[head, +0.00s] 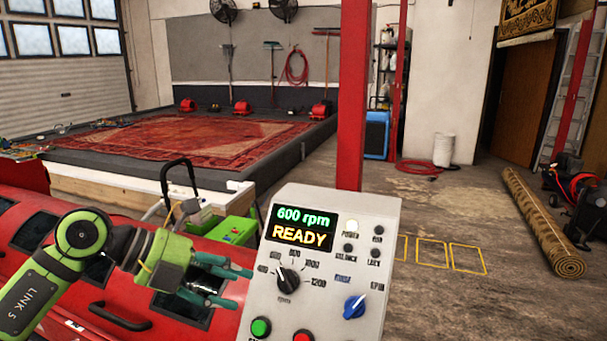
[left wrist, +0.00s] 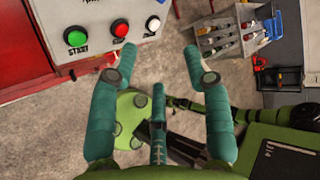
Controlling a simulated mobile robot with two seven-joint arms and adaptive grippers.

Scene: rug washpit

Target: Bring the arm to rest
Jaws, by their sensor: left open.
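My left gripper (head: 232,285) is in front of the red machine, left of the grey control panel (head: 384,238), and points right. It is open and empty, and its teal fingers (left wrist: 158,62) stand apart in the left wrist view. The panel's display reads 600 rpm and READY. The panel has a black rpm knob (head: 288,281), a blue knob (head: 354,307), a green button (head: 260,328) and a red button (head: 302,336). The left wrist view shows the green START button (left wrist: 76,38) and a red button (left wrist: 120,29) beyond the fingers, apart from them. My right gripper is out of view.
The red machine (head: 130,309) lies under and behind my left arm. A red post (head: 352,110) rises behind the panel. A rolled rug (head: 540,222) lies on the right. A tool tray (left wrist: 233,32) shows in the wrist view. The floor right of the panel is mostly clear.

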